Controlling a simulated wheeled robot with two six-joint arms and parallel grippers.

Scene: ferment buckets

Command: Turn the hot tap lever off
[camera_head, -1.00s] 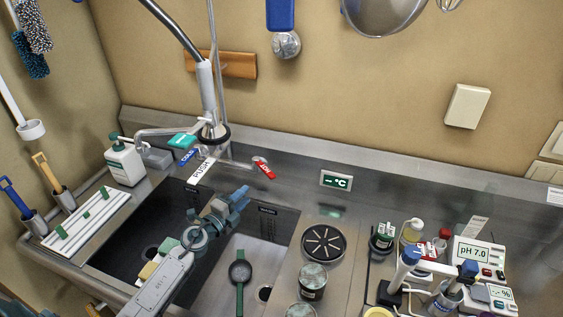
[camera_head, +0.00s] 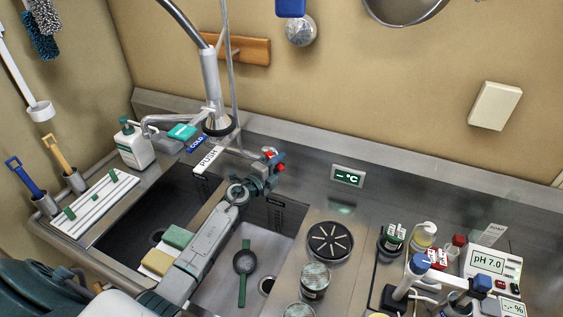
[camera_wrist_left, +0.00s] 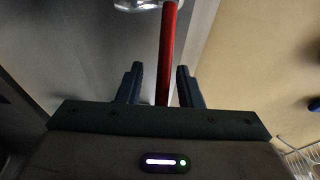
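The red hot tap lever (camera_head: 278,167) is at the sink's back deck, mostly hidden behind my left gripper (camera_head: 269,167) in the head view. In the left wrist view the lever (camera_wrist_left: 168,45) is a long red bar running between the two fingers of my left gripper (camera_wrist_left: 160,72). The fingers are apart, with a gap on each side of the bar. A shiny metal fitting (camera_wrist_left: 145,5) shows at the lever's far end. The blue cold lever (camera_head: 197,144) is to the left, by the tap base (camera_head: 218,124). My right gripper is not in view.
A white PUSH label (camera_head: 207,160) and a teal block (camera_head: 182,132) are near the tap. A °C display (camera_head: 348,176) is on the back panel to the right. Jars (camera_head: 315,280) and a pH meter (camera_head: 491,262) stand further right. The left arm crosses the sink.

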